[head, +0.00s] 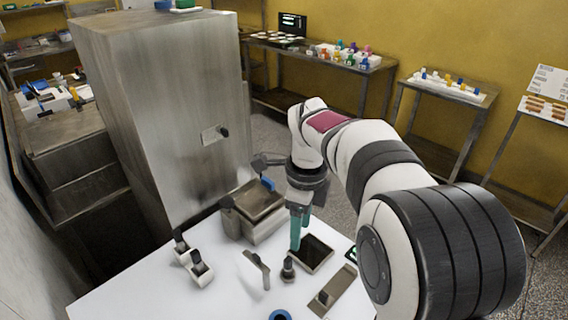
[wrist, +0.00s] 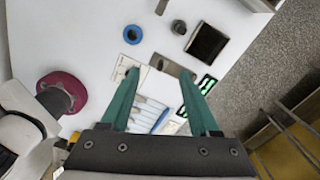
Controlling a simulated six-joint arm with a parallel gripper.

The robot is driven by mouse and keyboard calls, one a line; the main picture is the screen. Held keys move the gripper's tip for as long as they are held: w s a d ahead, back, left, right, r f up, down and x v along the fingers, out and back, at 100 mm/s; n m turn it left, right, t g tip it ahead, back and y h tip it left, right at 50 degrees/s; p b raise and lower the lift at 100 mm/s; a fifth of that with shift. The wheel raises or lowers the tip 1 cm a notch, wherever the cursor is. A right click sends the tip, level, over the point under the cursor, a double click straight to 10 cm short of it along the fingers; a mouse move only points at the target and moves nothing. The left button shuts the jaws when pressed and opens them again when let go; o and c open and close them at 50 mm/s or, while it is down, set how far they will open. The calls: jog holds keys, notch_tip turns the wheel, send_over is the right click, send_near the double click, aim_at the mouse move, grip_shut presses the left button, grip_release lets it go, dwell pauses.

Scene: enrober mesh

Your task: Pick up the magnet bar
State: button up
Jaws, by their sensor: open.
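A flat grey-brown bar with a black knob (head: 340,292), which I take to be the magnet bar, lies on the white table at the front right. In the wrist view the bar (wrist: 180,71) shows beyond and between my fingertips, apart from them. My gripper (head: 299,240) has teal fingers pointing down above the table, behind and left of the bar in the head view. In the wrist view my gripper (wrist: 160,74) is open, with nothing between its fingers. My arm covers the table's right side in the head view.
A dark square tray (head: 312,253), a black upright knob (head: 288,269), a blue ring (head: 280,315) and a scraper-like tool (head: 258,267) are near the bar. A steel box (head: 257,203) stands behind. Green-and-black pieces (wrist: 207,84) lie right of the bar. The table's left front is clear.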

aim_at(288, 258)
jog(key=w+a+f+m, duration=0.2)
jog(key=w+f+m, duration=0.2)
jog(key=w, duration=0.2)
jog(key=f, duration=1.5)
jog(key=shift+s, duration=0.25)
grip_shut()
jog(key=shift+a+r, duration=0.1)
